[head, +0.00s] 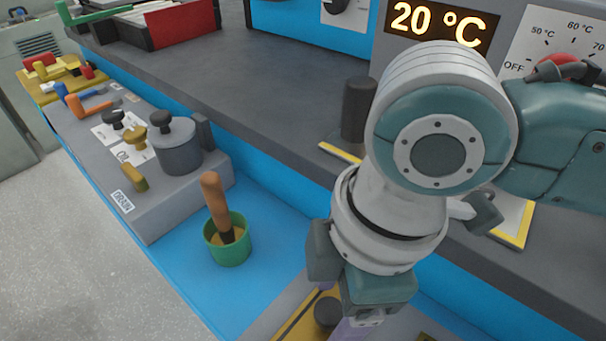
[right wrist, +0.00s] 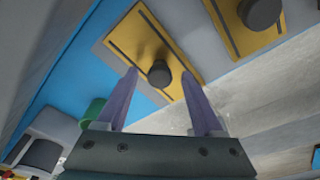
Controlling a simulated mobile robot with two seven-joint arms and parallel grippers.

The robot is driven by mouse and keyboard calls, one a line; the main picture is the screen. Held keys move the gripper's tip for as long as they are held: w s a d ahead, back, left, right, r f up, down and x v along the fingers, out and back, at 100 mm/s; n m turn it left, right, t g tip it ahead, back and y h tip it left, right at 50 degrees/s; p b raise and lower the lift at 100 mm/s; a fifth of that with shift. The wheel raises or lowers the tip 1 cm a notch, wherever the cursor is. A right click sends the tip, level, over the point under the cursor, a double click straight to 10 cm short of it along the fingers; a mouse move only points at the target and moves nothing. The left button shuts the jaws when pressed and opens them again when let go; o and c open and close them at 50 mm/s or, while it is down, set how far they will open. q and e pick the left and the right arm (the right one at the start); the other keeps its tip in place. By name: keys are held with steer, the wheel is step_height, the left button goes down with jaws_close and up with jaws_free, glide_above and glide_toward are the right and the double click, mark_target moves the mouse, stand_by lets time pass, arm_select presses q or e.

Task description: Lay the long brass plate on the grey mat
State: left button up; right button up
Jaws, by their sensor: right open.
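A brass plate (right wrist: 142,38) with a dark slot and a black knob (right wrist: 160,73) lies on a grey surface in the right wrist view. Part of it shows at the bottom of the head view (head: 297,322). A second brass plate (right wrist: 225,22) with a larger knob lies beside it, cut off by the frame; I cannot tell which is longer. My right gripper (right wrist: 160,76) is open, its purple fingers on either side of the first plate's knob. In the head view it points down (head: 342,316). A light grey, yellow-bordered patch (head: 511,216), possibly the mat, is mostly hidden behind my right arm.
A dark upright cylinder (head: 358,108) stands on the dark worktop near the yellow border. A green cup (head: 229,252) with a wooden-handled tool (head: 213,194) is left of my gripper. A grey block with a pot (head: 176,149) stands further left. The blue shelf is bare around the cup.

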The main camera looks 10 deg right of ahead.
step_height(320, 180, up, 12)
steer(key=d+p, duration=0.1)
steer(key=p, duration=0.3)
steer(key=shift+s+d, duration=0.15)
steer(key=shift+d, duration=0.25)
steer(key=shift+r, duration=0.1)
